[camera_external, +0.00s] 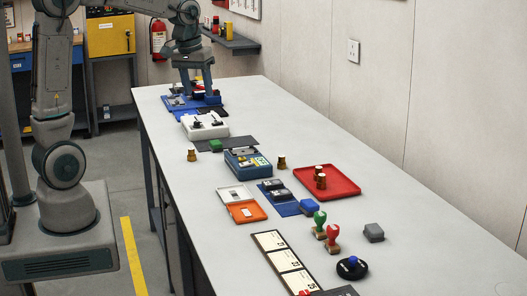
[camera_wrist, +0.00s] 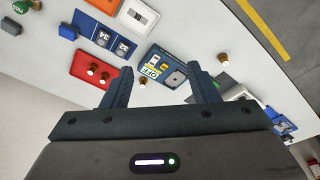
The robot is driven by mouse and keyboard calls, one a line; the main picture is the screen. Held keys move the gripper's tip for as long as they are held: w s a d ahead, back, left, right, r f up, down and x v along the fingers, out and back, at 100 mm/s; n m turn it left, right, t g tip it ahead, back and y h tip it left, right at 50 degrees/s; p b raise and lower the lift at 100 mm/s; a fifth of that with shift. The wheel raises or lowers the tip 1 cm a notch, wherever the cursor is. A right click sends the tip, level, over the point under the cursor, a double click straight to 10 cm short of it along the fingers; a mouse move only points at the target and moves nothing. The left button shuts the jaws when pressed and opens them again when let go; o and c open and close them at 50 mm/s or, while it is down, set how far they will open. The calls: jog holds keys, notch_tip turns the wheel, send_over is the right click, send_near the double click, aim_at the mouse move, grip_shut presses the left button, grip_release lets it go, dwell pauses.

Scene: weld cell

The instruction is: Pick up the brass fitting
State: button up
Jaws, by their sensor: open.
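Several small brass-coloured fittings with dark parts are on the bench. One fitting (camera_external: 191,155) stands near the bench's left edge and shows in the wrist view (camera_wrist: 222,57). Another fitting (camera_external: 281,162) stands right of the blue box and shows in the wrist view (camera_wrist: 142,82). Two more fittings (camera_external: 321,179) stand on the red tray (camera_external: 343,192). My gripper (camera_external: 198,92) is at the bench's far end, above the blue tray there, apart from these fittings. In the wrist view its two fingers (camera_wrist: 160,78) are spread with nothing held.
The blue box (camera_external: 243,166) stands mid-bench, with a white case (camera_external: 205,125) beyond it. An orange-and-white case (camera_external: 246,212), stamps (camera_external: 332,240) and a grey block (camera_external: 374,232) are nearer. The right side of the bench is mostly clear along the wall.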

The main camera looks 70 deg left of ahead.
jog(key=w+a+f+n+g+b, duration=0.15)
jog(key=a+f, duration=0.25)
jog(key=a, duration=0.4)
jog(key=w+a+f+n+b, duration=0.1)
jog(key=w+a+f+n, duration=0.25)
jog(key=a, duration=0.35)
jog(key=n+b, duration=0.1)
jog(key=n, duration=0.2)
send_over(191, 149)
notch_tip(191, 149, down, 9)
jog(key=shift+g+h, duration=0.25)
jog(key=shift+h, duration=0.15)
notch_tip(191, 149, down, 8)
jog(key=shift+r+p, duration=0.1)
jog(key=shift+p, duration=0.35)
jog(key=shift+a+f+p, duration=0.1)
jog(key=shift+f+p, duration=0.75)
jog(key=shift+f, duration=1.75)
jog(key=shift+c, duration=0.3)
jog(key=c, duration=1)
